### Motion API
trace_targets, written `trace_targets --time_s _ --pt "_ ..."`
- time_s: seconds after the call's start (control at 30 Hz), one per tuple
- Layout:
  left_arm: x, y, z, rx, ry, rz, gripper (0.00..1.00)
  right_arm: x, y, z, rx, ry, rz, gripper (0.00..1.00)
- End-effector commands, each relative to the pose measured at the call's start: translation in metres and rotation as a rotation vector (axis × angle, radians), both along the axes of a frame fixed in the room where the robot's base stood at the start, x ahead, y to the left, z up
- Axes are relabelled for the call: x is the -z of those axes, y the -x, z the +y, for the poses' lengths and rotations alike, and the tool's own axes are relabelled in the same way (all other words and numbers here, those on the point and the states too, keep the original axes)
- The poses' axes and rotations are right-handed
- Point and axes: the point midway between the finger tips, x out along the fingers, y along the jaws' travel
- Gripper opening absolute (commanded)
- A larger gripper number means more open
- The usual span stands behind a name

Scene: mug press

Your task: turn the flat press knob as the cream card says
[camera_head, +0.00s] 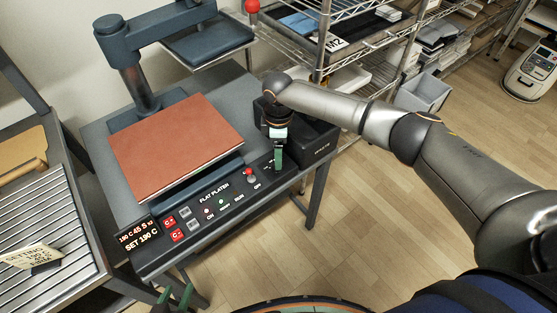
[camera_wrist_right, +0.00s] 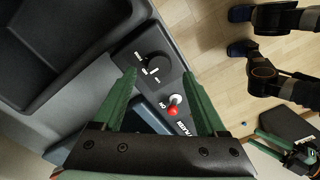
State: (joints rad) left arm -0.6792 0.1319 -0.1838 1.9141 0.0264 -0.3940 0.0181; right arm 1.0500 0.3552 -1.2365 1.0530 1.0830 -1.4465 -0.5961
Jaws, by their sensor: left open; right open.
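The flat press control panel (camera_head: 215,211) runs along the press's front edge. My right gripper (camera_head: 278,165) is over its right end and covers the knob in the head view. In the right wrist view the black round knob (camera_wrist_right: 154,68) with a pale mark lies between and beyond the spread, empty green fingers of my right gripper (camera_wrist_right: 158,75); contact cannot be told. The cream card (camera_head: 33,258) stands on the slatted surface at left; "SETTING" is readable, the smaller lines are not clear. My left gripper (camera_head: 175,296) is open and empty at the bottom edge.
A red-tipped switch (camera_head: 249,172) is beside the knob, also in the wrist view (camera_wrist_right: 174,103). The display (camera_head: 139,234) shows "SET 190 C". A brown pad (camera_head: 178,147) lies on the press. A black bin (camera_head: 313,146) and wire shelving (camera_head: 323,60) stand nearby.

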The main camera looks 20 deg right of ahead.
Motion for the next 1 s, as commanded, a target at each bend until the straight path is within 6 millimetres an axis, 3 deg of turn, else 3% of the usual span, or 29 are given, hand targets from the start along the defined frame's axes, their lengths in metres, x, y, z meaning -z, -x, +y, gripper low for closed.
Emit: trace_targets --time_s 0.1,0.23,0.63,1.0 --pt "0.004 0.000 0.000 0.000 0.000 0.000 0.50 0.021 0.000 0.000 0.000 0.001 0.000 0.74" --pt "0.006 0.000 0.000 0.000 0.000 0.000 0.50 0.035 0.000 0.000 0.000 0.000 0.000 0.74" --pt "0.006 0.000 0.000 0.000 0.000 0.000 0.50 0.041 0.000 0.000 -0.001 -0.001 -0.001 0.74" --pt "0.006 0.000 0.000 0.000 0.000 0.000 0.50 0.041 0.000 0.000 0.000 -0.001 -0.001 0.33"
